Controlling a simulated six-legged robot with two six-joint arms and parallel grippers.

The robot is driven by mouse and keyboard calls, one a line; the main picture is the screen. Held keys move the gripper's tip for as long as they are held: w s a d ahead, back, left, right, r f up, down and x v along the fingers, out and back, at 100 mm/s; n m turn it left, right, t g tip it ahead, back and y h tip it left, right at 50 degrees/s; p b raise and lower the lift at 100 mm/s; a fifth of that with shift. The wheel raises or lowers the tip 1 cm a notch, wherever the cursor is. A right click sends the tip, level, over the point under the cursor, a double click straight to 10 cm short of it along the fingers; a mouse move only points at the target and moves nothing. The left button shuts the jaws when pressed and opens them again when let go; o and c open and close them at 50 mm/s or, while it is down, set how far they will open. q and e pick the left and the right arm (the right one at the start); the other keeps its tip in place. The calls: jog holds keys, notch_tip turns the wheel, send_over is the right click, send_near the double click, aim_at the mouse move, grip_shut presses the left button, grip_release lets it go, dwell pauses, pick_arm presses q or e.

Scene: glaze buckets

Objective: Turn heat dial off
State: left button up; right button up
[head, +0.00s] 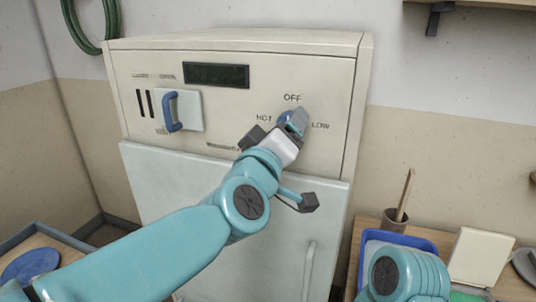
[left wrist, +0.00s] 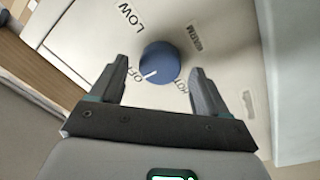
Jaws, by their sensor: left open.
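The blue heat dial (left wrist: 160,60) is on the pale front panel of the kiln-like cabinet (head: 150,65). In the left wrist view its white mark points toward the OFF label (left wrist: 137,73); LOW, WARM and HOT are printed around it. In the head view the dial (head: 284,118) is partly hidden by my left gripper (head: 277,127). My left gripper (left wrist: 159,68) is open, with one finger on each side of the dial and gaps showing. My right gripper is not in view; only part of that arm shows at the lower right.
A blue lever handle (head: 171,112) and a dark display (head: 216,75) sit left of the dial. A blue tray (head: 437,238) and a cup with a stick (head: 395,220) stand on a bench at right. A green hose (head: 74,25) hangs upper left.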

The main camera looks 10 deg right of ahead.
pick_arm(q)
jog(key=b+v, duration=0.1)
jog(key=v, duration=1.4)
jog(key=shift+b, duration=0.4)
jog(key=shift+a, duration=0.15)
jog(key=w+a+f+n+g+y+p, duration=0.1)
jog(key=w+a+f+y, duration=0.2)
jog(key=w+a+f, duration=0.5)
jog(key=w+a+f+n+g+y+p, duration=0.15)
jog(key=w+f+y, duration=0.3)
jog(key=f, duration=0.85)
jog(key=s+a+f+g+y, duration=0.15)
jog(key=a+f, duration=0.25)
jog(key=f, duration=0.6)
jog(key=s+a+f+g, duration=0.1)
jog(key=a+f+g, duration=0.25)
jog(key=f, duration=0.55)
jog(key=s+a+f+g+p, duration=0.1)
jog(key=s+a+f+g, duration=0.25)
jog(key=s+f, duration=0.55)
jog(key=s+d+f+m+g+h, duration=0.1)
jog(key=s+f+g, duration=0.1)
jog(key=s+f, duration=0.3)
jog(key=s+f+m+g+h, duration=0.1)
jog(key=s+f, duration=0.3)
jog(key=s, duration=0.6)
jog(key=shift+s+d+f+m+g, duration=0.25)
jog(key=shift+d+f+m+g, duration=0.15)
jog(key=shift+g, duration=0.3)
